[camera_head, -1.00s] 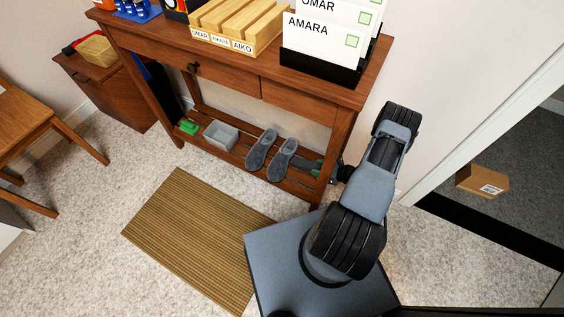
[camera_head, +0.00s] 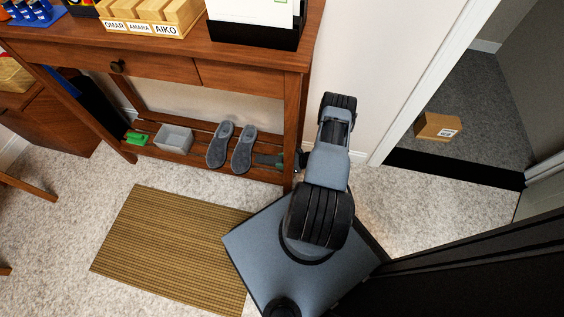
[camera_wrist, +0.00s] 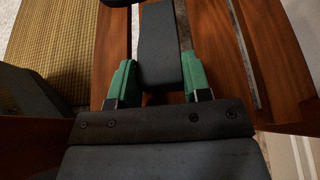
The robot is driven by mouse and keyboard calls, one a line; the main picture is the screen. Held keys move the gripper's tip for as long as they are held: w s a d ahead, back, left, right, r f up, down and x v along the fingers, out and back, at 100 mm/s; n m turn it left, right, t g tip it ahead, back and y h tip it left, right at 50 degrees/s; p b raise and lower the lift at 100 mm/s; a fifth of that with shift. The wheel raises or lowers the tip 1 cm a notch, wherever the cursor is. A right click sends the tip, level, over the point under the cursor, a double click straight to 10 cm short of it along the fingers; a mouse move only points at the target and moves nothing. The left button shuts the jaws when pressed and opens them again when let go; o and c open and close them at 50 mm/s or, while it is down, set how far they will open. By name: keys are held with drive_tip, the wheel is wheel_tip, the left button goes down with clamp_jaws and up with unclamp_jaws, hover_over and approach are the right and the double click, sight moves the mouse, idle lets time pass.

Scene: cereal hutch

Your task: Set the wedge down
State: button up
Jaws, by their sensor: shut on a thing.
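My gripper (camera_wrist: 155,85) has green fingers, shut on the sides of a dark grey wedge (camera_wrist: 160,40) in the wrist view. The wedge is over the brown wooden slats of the low shelf (camera_wrist: 218,60); I cannot tell whether it touches them. In the head view my gripper (camera_head: 268,160) is small and dark at the right end of the low shelf, just right of the grey shoes (camera_head: 230,148). The wedge is too small to make out clearly there.
The shelf also holds a grey bin (camera_head: 174,138) and a green item (camera_head: 136,138). A table leg (camera_head: 295,125) stands close beside my arm. A striped mat (camera_head: 165,245) lies in front. A doorway at right shows a cardboard box (camera_head: 438,127) beyond a black threshold (camera_head: 455,169).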

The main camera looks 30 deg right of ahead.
drive_tip(key=shift+f, duration=0.15)
drive_tip(key=o, duration=1)
drive_tip(key=shift+c, duration=0.2)
